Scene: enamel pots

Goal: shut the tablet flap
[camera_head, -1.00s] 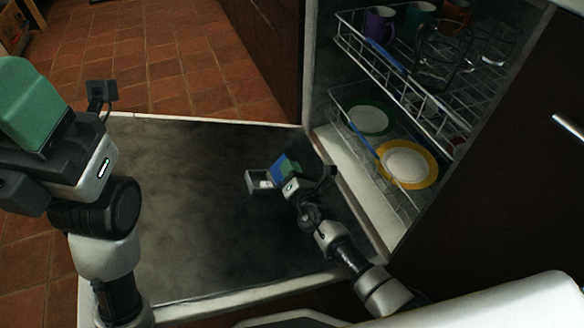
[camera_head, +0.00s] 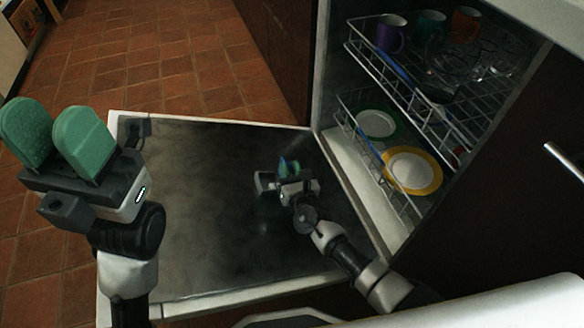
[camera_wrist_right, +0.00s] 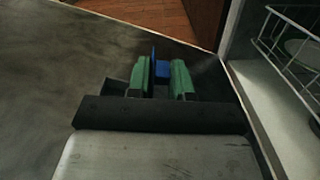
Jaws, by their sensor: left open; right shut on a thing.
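The blue tablet flap (camera_wrist_right: 159,66) stands up between the green fingers of my right gripper (camera_wrist_right: 160,78) in the right wrist view. In the head view my right gripper (camera_head: 288,167) hides most of it, low over the inside of the open dishwasher door (camera_head: 190,215). A small grey compartment (camera_head: 264,183) shows just left of this gripper; its inside is mostly hidden. The flap is not lying flat over it. My left gripper (camera_head: 57,132) is open and empty, its two green pads apart, near the door's left edge.
The dishwasher stands open at the right. Its lower rack (camera_head: 350,97) holds a green-rimmed plate (camera_head: 377,123) and a yellow-rimmed plate (camera_head: 413,170). The upper rack (camera_head: 350,42) holds mugs and glasses. The left part of the door is clear.

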